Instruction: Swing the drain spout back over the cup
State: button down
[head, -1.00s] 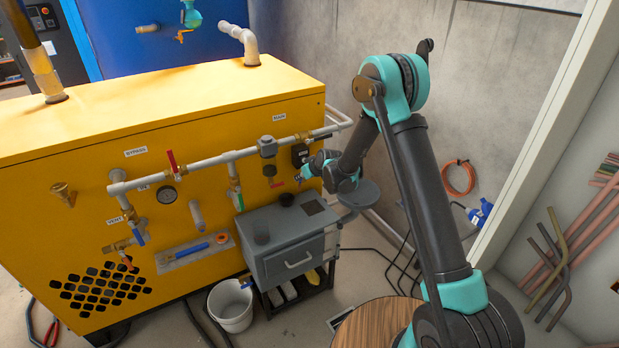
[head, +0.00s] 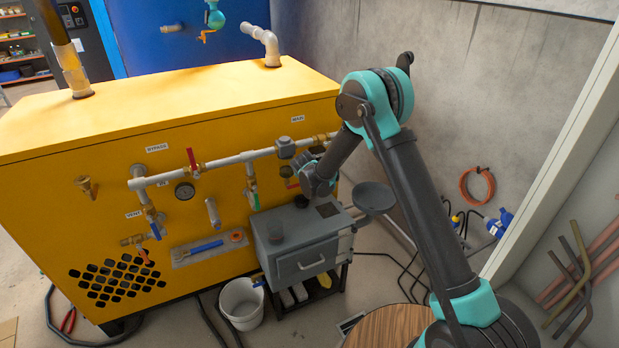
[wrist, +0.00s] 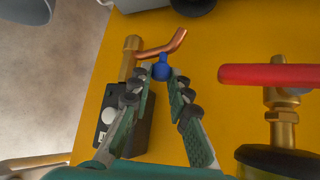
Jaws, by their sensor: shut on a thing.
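The drain spout (wrist: 165,47) is a bent copper tube in the wrist view, running from a brass fitting (wrist: 130,58) on the yellow panel. A blue knob (wrist: 161,70) sits beside it. My gripper (wrist: 163,72) has its fingertips on either side of this knob and is shut on it. In the head view my gripper end hides the spout, close to the panel. A dark cup (head: 301,201) stands on the grey cabinet below. A dark round edge at the top of the wrist view (wrist: 195,5) seems to be that cup, off the spout's open end.
A red valve handle (wrist: 268,75) is close beside my gripper. A black box (wrist: 125,130) is on the other side. The grey cabinet (head: 330,232) stands below, with a round grey tray (head: 374,197) at its right. A white bucket (head: 242,305) is on the floor.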

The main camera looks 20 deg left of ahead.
dwell(0.4)
jog(key=c, duration=1.4)
grip_release()
jog(key=v, duration=1.2)
jog(key=shift+a, duration=0.1)
jog(key=shift+c, duration=0.7)
